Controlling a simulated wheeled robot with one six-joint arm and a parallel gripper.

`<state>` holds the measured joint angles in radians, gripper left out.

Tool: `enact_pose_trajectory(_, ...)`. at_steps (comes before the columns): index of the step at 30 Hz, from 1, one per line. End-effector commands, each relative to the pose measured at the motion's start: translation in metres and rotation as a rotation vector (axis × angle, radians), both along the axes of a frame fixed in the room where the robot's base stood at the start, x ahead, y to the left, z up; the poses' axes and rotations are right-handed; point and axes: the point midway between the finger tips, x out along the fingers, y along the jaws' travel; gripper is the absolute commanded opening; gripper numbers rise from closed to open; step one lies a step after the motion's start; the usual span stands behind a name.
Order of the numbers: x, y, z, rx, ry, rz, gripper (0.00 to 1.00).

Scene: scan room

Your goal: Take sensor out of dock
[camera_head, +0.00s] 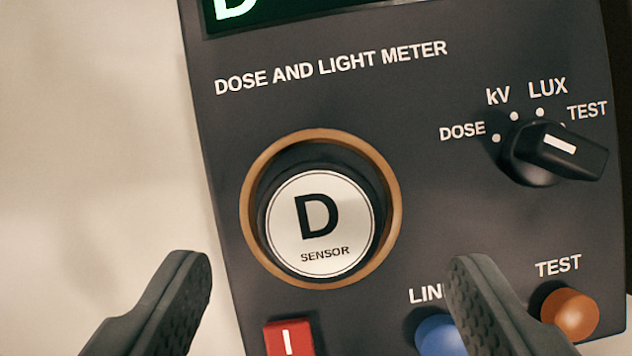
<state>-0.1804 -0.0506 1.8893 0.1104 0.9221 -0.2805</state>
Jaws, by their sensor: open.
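The sensor (322,226) is a round black piece with a white top marked "D SENSOR". It sits in the dock (249,214), a round recess with a copper-coloured rim on the dark meter panel. My gripper (328,275) is open and empty. Its two dark fingers show at the lower left and lower right, on either side of the sensor and nearer the bottom of the picture. Neither finger appears to touch the sensor. How far the fingertips are above the panel I cannot tell.
The dark meter panel (300,110) carries a black selector knob (555,152) at the right. A red switch (289,338), a blue button (437,336) partly behind the right finger, and an orange button (570,314) lie below. A pale, clear surface is on the left.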

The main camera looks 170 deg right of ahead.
Motion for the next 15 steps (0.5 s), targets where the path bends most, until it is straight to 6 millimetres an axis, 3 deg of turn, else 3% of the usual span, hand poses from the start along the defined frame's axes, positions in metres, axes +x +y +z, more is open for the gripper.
enact_pose_trajectory(7, 0.011, 0.008, -0.031, -0.001, 0.002, 0.0, 0.7)
enact_pose_trajectory(15, 0.012, 0.009, -0.034, 0.0, 0.0, 0.001, 0.7)
